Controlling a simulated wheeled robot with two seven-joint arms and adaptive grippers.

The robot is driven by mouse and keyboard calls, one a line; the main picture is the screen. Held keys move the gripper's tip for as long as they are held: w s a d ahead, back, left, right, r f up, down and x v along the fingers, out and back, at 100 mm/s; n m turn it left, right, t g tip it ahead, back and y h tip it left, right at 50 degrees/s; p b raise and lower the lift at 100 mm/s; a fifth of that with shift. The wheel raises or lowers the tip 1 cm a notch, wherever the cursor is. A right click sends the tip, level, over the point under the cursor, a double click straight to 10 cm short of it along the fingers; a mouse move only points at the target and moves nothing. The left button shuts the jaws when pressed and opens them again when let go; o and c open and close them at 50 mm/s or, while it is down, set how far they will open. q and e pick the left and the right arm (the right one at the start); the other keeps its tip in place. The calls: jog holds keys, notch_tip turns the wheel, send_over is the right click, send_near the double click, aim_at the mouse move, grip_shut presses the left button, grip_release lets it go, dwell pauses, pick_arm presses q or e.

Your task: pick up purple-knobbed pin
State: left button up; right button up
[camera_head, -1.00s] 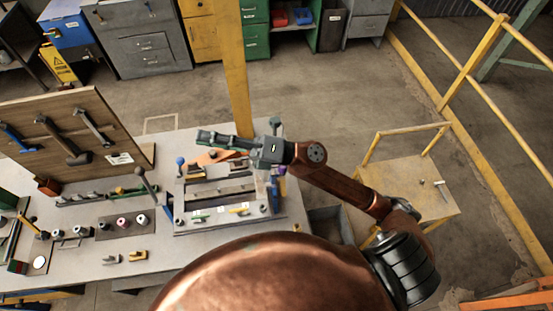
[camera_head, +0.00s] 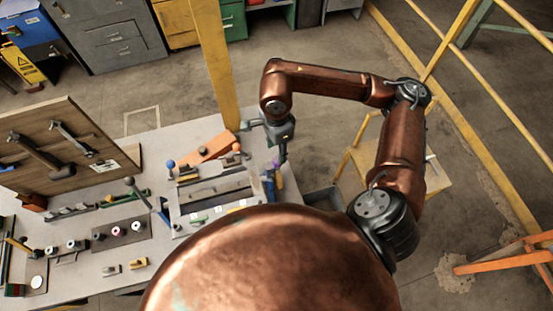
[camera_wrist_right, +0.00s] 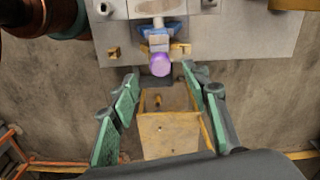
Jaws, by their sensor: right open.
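The purple-knobbed pin (camera_head: 277,164) is at the right end of the grey fixture (camera_head: 176,214) on the bench. In the right wrist view its round purple knob (camera_wrist_right: 160,65) faces the camera, with a blue part and a light shaft behind it. My right gripper (camera_head: 283,155) points down by the right end of the fixture, close to the knob. In the wrist view my right gripper (camera_wrist_right: 159,76) is open, with green-padded fingers apart on either side of the knob's line; nothing is between them. My left gripper is out of view.
An orange part (camera_head: 208,148) lies behind the fixture, near a yellow post (camera_head: 216,65). A tool board (camera_head: 62,150) and small parts fill the bench's left side. A yellow-framed stand (camera_head: 437,178) is to the right, with open floor around it.

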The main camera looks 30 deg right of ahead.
jog(key=f+p, duration=0.1)
jog(key=f, duration=0.2)
jog(key=f+p, duration=0.1)
jog(key=f, duration=0.1)
jog(key=shift+d+p, duration=0.25)
jog(key=shift+p, duration=0.05)
jog(key=shift+f, duration=0.35)
jog(key=shift+c, duration=0.4)
grip_shut()
